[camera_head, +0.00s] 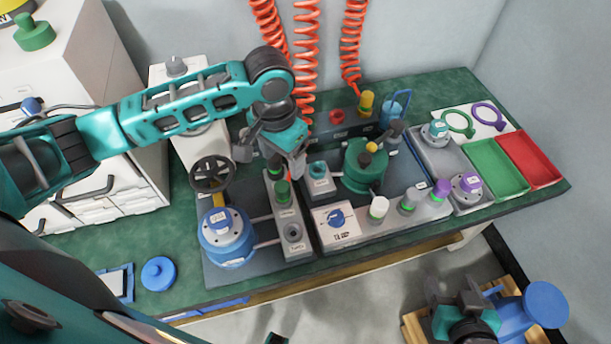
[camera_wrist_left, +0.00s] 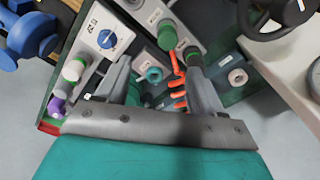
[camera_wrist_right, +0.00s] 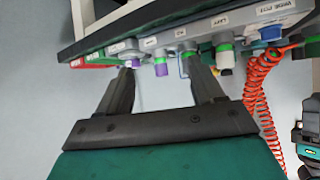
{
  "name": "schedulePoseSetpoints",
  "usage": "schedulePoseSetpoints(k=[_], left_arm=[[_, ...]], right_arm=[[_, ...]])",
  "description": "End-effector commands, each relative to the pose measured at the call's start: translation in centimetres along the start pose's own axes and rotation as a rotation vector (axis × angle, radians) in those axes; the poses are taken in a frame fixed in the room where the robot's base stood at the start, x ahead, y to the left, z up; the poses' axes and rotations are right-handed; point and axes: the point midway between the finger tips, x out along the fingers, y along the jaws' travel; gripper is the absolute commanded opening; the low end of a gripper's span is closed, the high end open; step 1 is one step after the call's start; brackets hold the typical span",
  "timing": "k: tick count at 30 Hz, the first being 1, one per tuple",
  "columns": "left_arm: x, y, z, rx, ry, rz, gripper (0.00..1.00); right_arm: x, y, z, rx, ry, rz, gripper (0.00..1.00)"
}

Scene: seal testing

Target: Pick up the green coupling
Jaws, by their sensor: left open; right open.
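A dark green coupling (camera_head: 283,192) stands upright on a narrow grey block (camera_head: 292,232). A second green piece (camera_head: 275,165) stands behind it. In the left wrist view two green pieces show, one (camera_wrist_left: 167,37) nearer the block's middle and one (camera_wrist_left: 192,56) by the right finger. I cannot tell for certain which is the task's coupling. My left gripper (camera_head: 272,158) is open and empty above the block's far end; its fingers also show in the left wrist view (camera_wrist_left: 158,75). My right gripper (camera_head: 452,290) is open and empty, low in front of the table; it also shows in the right wrist view (camera_wrist_right: 160,80).
A blue-white cylinder (camera_head: 228,240) and black handwheel (camera_head: 212,174) stand left of the block. A dial box (camera_head: 337,222) and green vessel (camera_head: 364,170) stand right. Orange coiled hoses (camera_head: 306,60) hang behind. Green (camera_head: 497,165) and red (camera_head: 530,160) trays lie far right.

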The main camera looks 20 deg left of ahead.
Motion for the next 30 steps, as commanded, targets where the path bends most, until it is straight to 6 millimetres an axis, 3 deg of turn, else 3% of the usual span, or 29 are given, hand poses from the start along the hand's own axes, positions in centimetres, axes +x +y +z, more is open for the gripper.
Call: schedulePoseSetpoints(k=[5, 15, 23, 30], left_arm=[[0.0, -1.1, 0.6, -0.013, -0.047, -0.033, 0.68], [5.9, -1.3, 0.8, -0.013, -0.046, -0.033, 0.68], [8.0, -1.3, 0.9, -0.011, -0.044, -0.032, 0.68], [11.5, -1.3, 1.1, -0.011, -0.043, -0.032, 0.68]], right_arm=[[0.1, -0.1, 0.6, 0.0, -0.004, -0.001, 0.67], [0.8, -0.5, 2.0, 0.004, -0.019, -0.009, 0.67], [1.0, -1.0, 1.7, 0.01, -0.01, -0.018, 0.67], [1.6, -1.3, 1.6, 0.016, -0.003, -0.025, 0.67]])
